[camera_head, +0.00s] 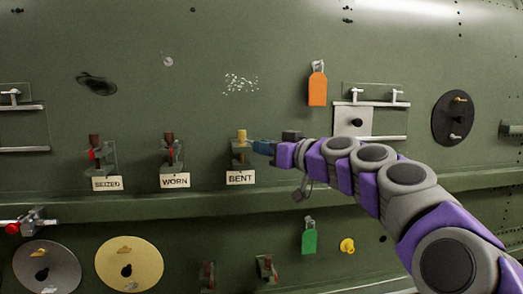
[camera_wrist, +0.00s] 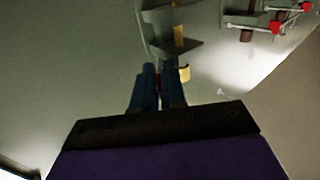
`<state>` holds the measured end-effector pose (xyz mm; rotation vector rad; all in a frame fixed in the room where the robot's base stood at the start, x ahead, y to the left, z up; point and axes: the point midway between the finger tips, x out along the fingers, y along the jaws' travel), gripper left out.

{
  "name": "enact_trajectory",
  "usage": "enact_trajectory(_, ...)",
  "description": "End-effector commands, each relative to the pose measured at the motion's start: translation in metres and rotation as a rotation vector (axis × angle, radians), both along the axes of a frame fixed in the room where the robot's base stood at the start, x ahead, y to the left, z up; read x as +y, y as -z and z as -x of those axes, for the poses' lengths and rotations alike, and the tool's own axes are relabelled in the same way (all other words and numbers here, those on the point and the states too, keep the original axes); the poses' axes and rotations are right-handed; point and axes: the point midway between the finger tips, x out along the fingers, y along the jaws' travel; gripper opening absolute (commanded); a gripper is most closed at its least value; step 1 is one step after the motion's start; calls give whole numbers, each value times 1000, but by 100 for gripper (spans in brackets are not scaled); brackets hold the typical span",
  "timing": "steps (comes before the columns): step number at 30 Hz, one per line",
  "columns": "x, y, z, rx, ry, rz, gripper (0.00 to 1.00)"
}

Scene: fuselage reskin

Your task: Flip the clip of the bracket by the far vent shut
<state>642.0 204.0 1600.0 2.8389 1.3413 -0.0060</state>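Three labelled brackets stand on the green fuselage ledge in the head view: the "SEIZED" bracket (camera_head: 96,155) and "WORN" bracket (camera_head: 171,152) with dark red-brown pins, and the "BENT" bracket (camera_head: 241,150) with a brass-coloured pin. My gripper (camera_head: 264,147) is right beside the "BENT" bracket; its blue fingers point left at it. In the wrist view the fingers (camera_wrist: 159,80) lie close together below a grey bracket (camera_wrist: 168,42) with a brass pin (camera_wrist: 179,36). A small yellowish piece (camera_wrist: 185,73) is by the right fingertip. Contact and the clip's position are unclear.
White labels hang below the brackets. A panel with handles (camera_head: 353,118) is behind my arm. Two lower brackets (camera_head: 266,268) sit at the bottom. A red-knobbed fitting (camera_head: 28,222) is at left.

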Motion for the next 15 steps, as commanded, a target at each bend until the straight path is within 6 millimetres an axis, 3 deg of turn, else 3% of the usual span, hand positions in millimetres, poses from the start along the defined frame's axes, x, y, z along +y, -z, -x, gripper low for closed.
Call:
enact_trajectory(6,3,2,-2,1,0,2,30)
enact_trajectory(15,8,2,-1,0,0,5,30)
